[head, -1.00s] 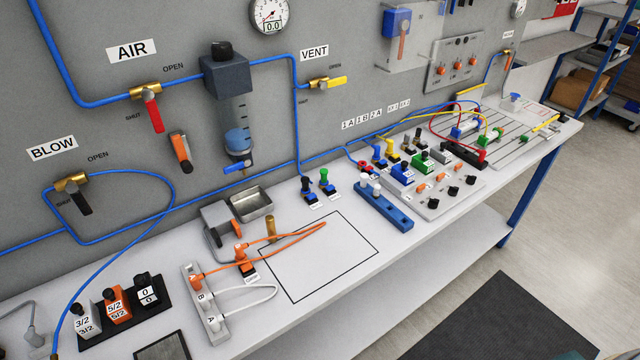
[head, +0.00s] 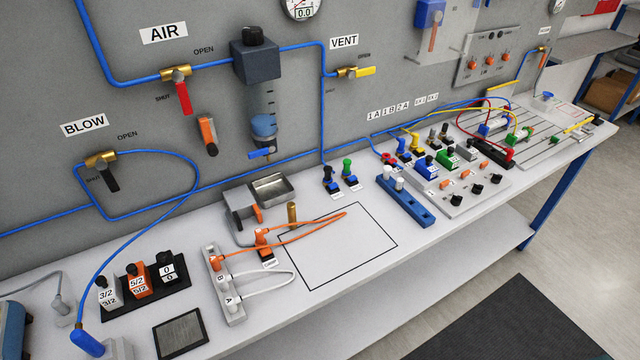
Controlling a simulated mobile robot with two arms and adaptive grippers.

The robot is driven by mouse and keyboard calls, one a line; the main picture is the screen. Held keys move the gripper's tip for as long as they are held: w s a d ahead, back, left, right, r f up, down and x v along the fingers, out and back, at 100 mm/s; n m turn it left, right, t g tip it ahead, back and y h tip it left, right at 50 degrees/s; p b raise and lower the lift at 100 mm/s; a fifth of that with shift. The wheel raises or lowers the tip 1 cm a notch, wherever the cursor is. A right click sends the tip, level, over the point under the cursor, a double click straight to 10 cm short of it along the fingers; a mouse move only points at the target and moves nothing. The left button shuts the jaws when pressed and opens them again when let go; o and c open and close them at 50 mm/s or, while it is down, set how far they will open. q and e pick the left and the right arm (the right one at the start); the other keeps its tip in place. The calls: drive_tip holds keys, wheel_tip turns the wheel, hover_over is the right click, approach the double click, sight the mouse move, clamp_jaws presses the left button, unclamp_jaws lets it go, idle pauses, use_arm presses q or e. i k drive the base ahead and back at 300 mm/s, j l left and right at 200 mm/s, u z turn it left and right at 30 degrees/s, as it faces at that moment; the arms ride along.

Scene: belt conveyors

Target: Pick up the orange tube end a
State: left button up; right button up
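The orange tube (head: 318,226) lies on the bench in a long loop that reaches over the black outlined square. One orange end (head: 217,261) sits at the white rail with labels B and A. The other orange end (head: 262,240) is at a small labelled orange and black holder just right of the rail. I cannot tell which of the two is end a. Neither of my grippers is in view.
A white tube (head: 280,274) loops beside the rail (head: 236,312). A brass pin (head: 292,212) and a metal tray (head: 271,189) stand behind. A black block rack (head: 120,312) and a dark plate (head: 180,332) lie left. The outlined square (head: 340,255) is mostly clear.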

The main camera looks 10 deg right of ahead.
sight(214, 260)
drive_tip(key=k+j+z, duration=0.5)
drive_tip(key=j+z, duration=0.25)
drive_tip(key=k+j+z, duration=0.1)
drive_tip(key=k+z, duration=0.25)
drive_tip(key=i, duration=0.05)
